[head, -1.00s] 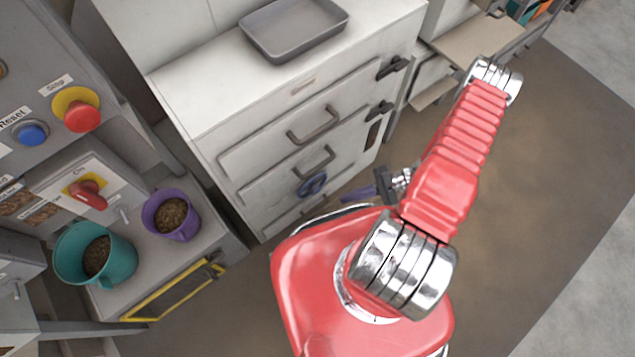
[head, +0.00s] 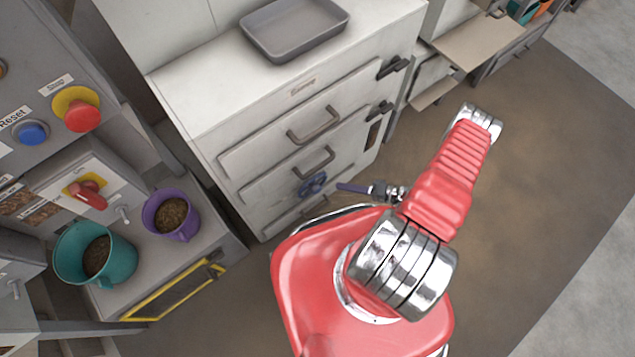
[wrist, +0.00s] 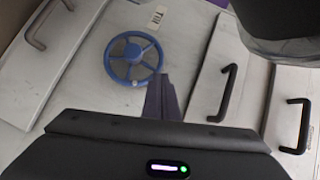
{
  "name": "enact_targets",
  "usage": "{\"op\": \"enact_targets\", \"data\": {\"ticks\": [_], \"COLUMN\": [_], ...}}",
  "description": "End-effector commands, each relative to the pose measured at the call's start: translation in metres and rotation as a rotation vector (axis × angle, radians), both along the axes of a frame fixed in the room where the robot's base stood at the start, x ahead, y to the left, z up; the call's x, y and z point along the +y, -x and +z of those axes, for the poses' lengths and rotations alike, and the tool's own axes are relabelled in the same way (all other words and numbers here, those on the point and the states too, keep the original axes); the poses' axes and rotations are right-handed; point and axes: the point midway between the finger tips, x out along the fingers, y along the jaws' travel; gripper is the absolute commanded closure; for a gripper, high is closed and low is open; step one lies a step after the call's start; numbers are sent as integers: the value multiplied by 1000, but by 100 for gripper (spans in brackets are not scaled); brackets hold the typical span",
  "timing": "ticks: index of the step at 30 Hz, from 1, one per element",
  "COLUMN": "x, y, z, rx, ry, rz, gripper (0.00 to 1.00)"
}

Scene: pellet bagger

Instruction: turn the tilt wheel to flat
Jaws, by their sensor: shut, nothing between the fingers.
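The blue tilt wheel (head: 312,184) is on the lower front of the white cabinet, below the drawer handles. In the wrist view the spoked wheel (wrist: 134,58) shows whole, with a small printed label, too small to read, beside its rim. My gripper (head: 342,187) is shut and empty, pointing at the wheel from the right in the head view. In the wrist view its dark fingers (wrist: 163,78) end just below and right of the wheel's rim. They look apart from the wheel, but the depth of the gap is hard to tell.
The white cabinet (head: 215,130) has drawers with protruding handles (head: 313,125) close to the wheel. A grey tray (head: 290,45) lies on its top. Left stand a purple cup (head: 160,232) and a teal cup (head: 125,262) holding pellets. The brown floor (head: 520,240) at right is clear.

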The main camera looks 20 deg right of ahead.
Motion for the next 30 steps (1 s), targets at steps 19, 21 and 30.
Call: {"op": "enact_targets", "data": {"ticks": [19,21,30], "x": [31,38,64], "y": [-20,-24,-42], "z": [-6,-7,-13], "rx": [3,3,4], "ry": [-3,-3,-1], "rz": [5,5,4], "gripper": [100,100,100]}}
